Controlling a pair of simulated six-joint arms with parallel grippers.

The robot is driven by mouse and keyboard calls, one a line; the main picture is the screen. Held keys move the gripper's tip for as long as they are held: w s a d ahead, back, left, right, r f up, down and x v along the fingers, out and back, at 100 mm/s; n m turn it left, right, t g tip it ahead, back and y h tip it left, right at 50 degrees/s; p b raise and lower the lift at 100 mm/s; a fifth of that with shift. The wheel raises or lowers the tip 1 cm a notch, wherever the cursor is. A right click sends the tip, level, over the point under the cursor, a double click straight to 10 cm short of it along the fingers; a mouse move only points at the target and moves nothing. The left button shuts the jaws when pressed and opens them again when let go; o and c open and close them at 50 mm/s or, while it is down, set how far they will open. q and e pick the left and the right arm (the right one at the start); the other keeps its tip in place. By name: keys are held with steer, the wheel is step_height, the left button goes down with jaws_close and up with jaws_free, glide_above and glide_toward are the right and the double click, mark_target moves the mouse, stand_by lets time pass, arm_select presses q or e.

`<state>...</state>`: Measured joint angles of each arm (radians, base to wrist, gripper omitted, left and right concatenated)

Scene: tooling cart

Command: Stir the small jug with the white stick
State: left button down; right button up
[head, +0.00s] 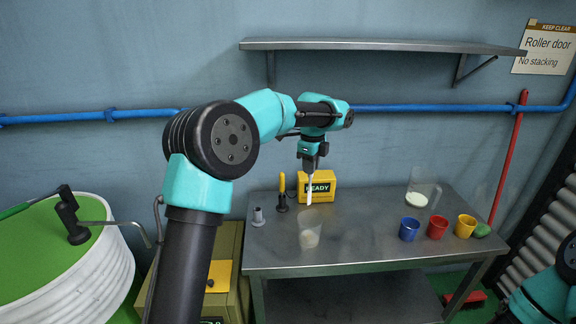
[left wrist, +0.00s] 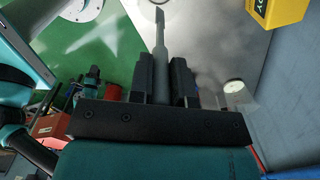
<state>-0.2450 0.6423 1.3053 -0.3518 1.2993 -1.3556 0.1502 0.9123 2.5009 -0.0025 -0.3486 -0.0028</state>
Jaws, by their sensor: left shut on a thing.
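My left gripper (head: 312,163) points down above the table and is shut on the white stick (head: 309,188). In the left wrist view, the stick (left wrist: 160,45) shows between the two fingers (left wrist: 163,82). The stick hangs nearly upright, slightly tilted, with its lower end free. The small jug (head: 310,237) is clear with pale contents and stands on the table below the stick. The stick's tip appears just above the jug's rim. My right gripper is out of view; only part of that arm shows at the lower right.
A larger clear jug (head: 418,198) with white contents stands at the back right. Blue (head: 409,229), red (head: 437,228) and yellow (head: 465,226) cups stand at the right. A yellow READY box (head: 320,186) is behind the small jug. A grey shelf (head: 380,45) hangs above.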

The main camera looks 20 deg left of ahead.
arm_select(q)
steer(key=shift+s+d+r, duration=0.1)
steer(key=shift+d+r, duration=0.05)
steer(key=shift+d, duration=0.3)
step_height(320, 180, down, 16)
stand_by(2.3)
steer(key=shift+d, duration=0.1)
